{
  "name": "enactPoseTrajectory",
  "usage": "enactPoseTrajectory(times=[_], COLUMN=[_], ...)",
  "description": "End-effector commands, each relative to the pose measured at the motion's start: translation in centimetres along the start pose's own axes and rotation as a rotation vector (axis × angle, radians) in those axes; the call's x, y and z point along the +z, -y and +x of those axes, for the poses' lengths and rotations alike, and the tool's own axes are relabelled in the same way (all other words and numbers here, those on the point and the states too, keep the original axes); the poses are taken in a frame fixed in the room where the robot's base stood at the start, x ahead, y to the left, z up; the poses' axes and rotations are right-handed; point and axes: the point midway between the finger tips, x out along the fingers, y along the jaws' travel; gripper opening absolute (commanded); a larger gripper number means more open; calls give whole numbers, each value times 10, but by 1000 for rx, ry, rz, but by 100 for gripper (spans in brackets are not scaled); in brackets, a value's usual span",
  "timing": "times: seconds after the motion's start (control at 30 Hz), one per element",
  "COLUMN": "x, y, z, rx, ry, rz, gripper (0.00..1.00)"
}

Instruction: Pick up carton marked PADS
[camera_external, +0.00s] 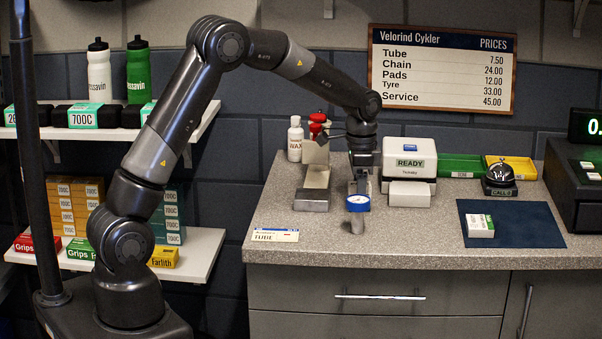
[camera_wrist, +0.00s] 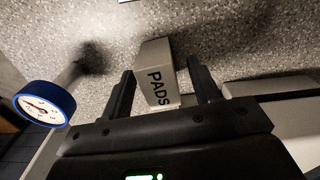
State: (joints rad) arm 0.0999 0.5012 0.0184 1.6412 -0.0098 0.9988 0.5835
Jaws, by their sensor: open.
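The carton marked PADS (camera_wrist: 157,74) is pale with dark lettering and stands on the speckled counter in the wrist view. My gripper (camera_wrist: 162,80) is open, one finger on each side of the carton, with small gaps between fingers and carton. In the external view my gripper (camera_external: 361,180) points down low over the counter, behind the blue dial gauge (camera_external: 357,203). The carton is mostly hidden there by my gripper and the gauge. The gauge also shows at the left of the wrist view (camera_wrist: 45,103).
A metal block stand (camera_external: 312,200) is left of my gripper. The white READY machine (camera_external: 409,163) and a white block (camera_external: 410,193) stand close at right. A blue mat (camera_external: 530,225) with a small carton (camera_external: 480,226) lies farther right. A price card (camera_external: 275,235) lies front left.

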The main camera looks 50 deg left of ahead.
Motion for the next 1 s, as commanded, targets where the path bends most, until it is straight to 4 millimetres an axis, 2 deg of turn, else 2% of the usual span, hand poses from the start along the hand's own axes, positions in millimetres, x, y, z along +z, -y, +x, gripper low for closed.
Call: enactPoseTrajectory(times=[0.3, 0.87, 1.0], x=[0, 0, 0], y=[0, 0, 0], z=[5, 5, 5], rx=[0, 0, 0], ry=[0, -1, -1], rz=[0, 0, 0], gripper=[55, 9, 8])
